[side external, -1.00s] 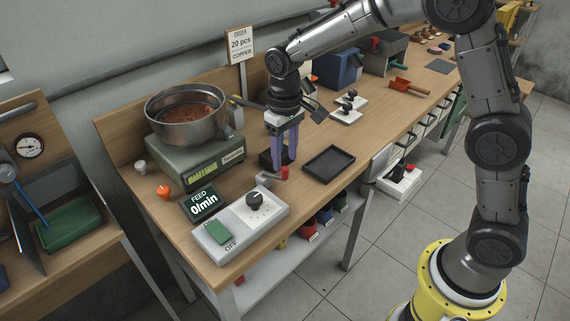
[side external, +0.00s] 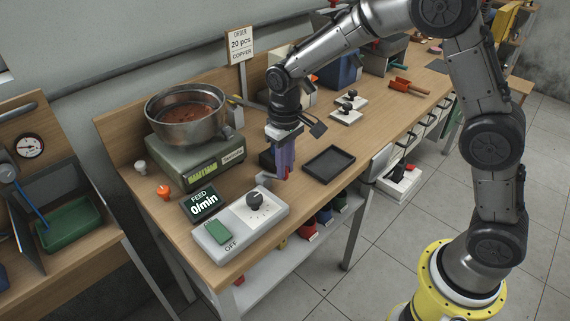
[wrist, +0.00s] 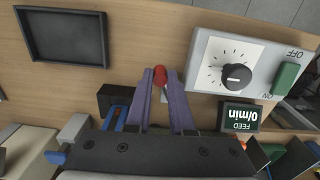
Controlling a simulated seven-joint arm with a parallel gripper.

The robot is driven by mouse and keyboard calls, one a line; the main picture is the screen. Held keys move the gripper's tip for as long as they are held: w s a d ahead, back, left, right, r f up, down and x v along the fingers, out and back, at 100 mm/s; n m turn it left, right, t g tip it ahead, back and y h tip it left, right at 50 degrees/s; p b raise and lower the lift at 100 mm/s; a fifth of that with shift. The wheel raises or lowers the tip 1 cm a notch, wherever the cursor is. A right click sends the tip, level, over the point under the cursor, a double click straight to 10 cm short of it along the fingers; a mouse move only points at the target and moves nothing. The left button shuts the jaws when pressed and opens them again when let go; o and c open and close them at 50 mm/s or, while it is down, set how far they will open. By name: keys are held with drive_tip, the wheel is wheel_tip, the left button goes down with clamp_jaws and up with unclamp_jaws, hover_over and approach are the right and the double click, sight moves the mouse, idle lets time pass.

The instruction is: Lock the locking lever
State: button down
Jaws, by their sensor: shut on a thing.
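The locking lever is a small metal arm with a red knob (side external: 287,171), just behind the grey control box near the table's front edge. The red knob also shows in the wrist view (wrist: 159,73), between the fingertips. My gripper (side external: 282,174) points down with its purple fingers shut on the red knob. In the wrist view my gripper (wrist: 160,77) has one finger on each side of the knob. The fingers hide part of the lever's arm.
The control box (side external: 218,241) with a dial and green switch stands in front, beside the feed display (side external: 200,203). A black tray (side external: 329,164) lies to the right. A black block (side external: 266,160) stands behind the fingers. A metal bowl (side external: 172,132) sits on the feeder.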

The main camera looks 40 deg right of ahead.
drive_tip(key=shift+s+a+m, duration=0.1)
drive_tip(key=shift+a+m, duration=0.2)
drive_tip(key=shift+m, duration=0.2)
drive_tip(key=c, duration=0.8)
unclamp_jaws()
drive_tip(key=shift+r, duration=0.1)
wheel_tip(320, 180, up, 14)
drive_tip(key=shift+f, duration=0.1)
